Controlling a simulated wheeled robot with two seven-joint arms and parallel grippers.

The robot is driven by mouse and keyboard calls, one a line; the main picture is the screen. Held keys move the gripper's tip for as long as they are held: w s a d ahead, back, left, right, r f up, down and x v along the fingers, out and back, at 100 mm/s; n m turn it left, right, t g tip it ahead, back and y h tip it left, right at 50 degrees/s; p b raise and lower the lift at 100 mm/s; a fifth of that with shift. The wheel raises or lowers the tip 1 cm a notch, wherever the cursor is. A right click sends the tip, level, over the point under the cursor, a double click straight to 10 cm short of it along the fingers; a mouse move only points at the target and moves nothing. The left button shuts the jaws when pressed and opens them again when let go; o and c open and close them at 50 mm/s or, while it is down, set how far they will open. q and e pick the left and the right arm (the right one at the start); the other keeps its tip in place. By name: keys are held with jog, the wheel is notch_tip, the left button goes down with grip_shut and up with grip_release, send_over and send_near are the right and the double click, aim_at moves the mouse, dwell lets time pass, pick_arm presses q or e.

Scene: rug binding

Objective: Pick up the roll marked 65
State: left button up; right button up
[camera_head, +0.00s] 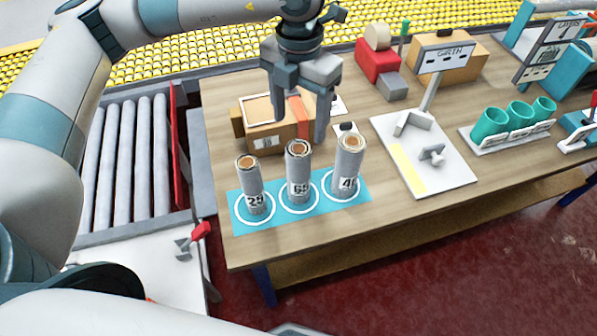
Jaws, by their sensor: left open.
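Three grey rolls stand upright in white rings on a blue mat (326,206) near the table's front left. The middle roll, marked 65 (299,175), stands between the roll marked 25 (251,190) on its left and a roll on its right whose label starts with 4 (347,168). My left gripper (300,128) points down above and behind the rolls, in front of a cardboard box. It is open, its fingers spread apart, with no roll between them. My right gripper is not in view.
The cardboard box (262,141) stands behind the rolls. A white stand with a GIRTH sign (445,58), teal cups (520,114) and a red tape dispenser (378,62) are to the right. A roller conveyor (130,160) is at left. The table's front strip is clear.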

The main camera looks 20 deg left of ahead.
aim_at(299, 148)
pick_arm(q)
jog(key=shift+f, duration=0.1)
notch_tip(299, 148, down, 11)
jog(key=p, duration=0.4)
jog(key=shift+p, duration=0.3)
jog(key=shift+f, duration=0.5)
jog(key=shift+f+p, duration=0.95)
jog(key=shift+p, duration=0.2)
notch_tip(299, 148, down, 2)
jog(key=shift+f+p, duration=0.1)
jog(key=shift+p, duration=0.4)
jog(key=shift+f, duration=0.55)
